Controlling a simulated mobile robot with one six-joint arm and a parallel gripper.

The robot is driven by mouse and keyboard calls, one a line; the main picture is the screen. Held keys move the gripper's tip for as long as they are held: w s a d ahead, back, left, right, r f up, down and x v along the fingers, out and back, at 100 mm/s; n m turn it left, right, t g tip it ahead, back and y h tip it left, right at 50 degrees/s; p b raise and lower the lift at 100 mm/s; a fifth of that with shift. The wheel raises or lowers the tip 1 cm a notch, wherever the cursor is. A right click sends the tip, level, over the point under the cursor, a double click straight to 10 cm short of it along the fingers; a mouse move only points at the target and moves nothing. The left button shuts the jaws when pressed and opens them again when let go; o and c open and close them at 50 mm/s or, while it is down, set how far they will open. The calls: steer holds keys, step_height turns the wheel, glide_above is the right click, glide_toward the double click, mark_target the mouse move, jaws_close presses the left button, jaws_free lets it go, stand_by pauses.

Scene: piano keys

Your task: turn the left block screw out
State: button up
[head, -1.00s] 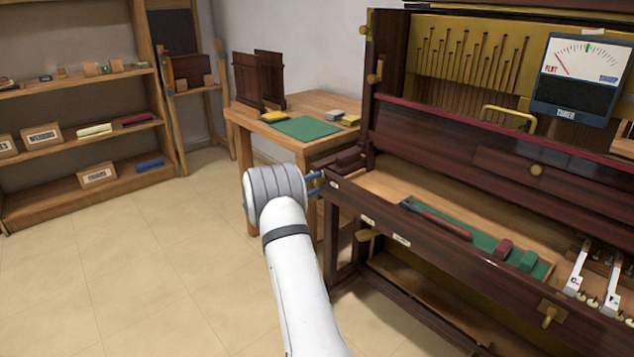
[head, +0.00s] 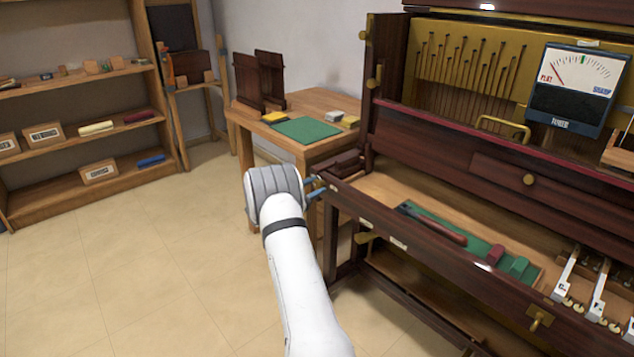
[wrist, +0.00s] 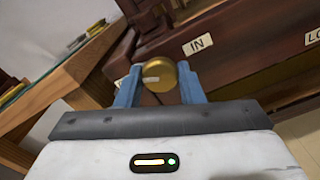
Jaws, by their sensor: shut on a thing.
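A round brass screw head (wrist: 160,75) sits between the two blue fingers of my gripper (wrist: 159,88) in the wrist view. The fingers are shut on it, one on each side. A small pale mark shows on its face. The screw is at the dark wooden left block (head: 340,164) of the piano. In the head view my gripper (head: 315,187) reaches the piano's left front corner from the left. The screw itself is hidden there, and its thread is hidden in both views.
A white "IN" label (wrist: 198,44) is on the dark rail beside the screw. A wooden table with a green mat (head: 306,130) stands behind my gripper. A red-handled tool (head: 438,229) lies in the piano's open key bed. The floor at left (head: 130,250) is clear.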

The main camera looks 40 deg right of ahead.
steer(key=n+p, duration=0.1)
steer(key=n, duration=0.1)
steer(key=n+p, duration=0.1)
steer(key=n, duration=0.1)
steer(key=shift+w+a+n, duration=0.15)
steer(key=shift+n, duration=0.25)
stand_by(0.4)
steer(key=o, duration=0.7)
steer(key=shift+c, duration=0.2)
steer(key=o, duration=0.3)
steer(key=a, duration=0.2)
steer(key=a+p, duration=0.1)
steer(key=a, duration=0.4)
steer(key=shift+s+a, duration=0.35)
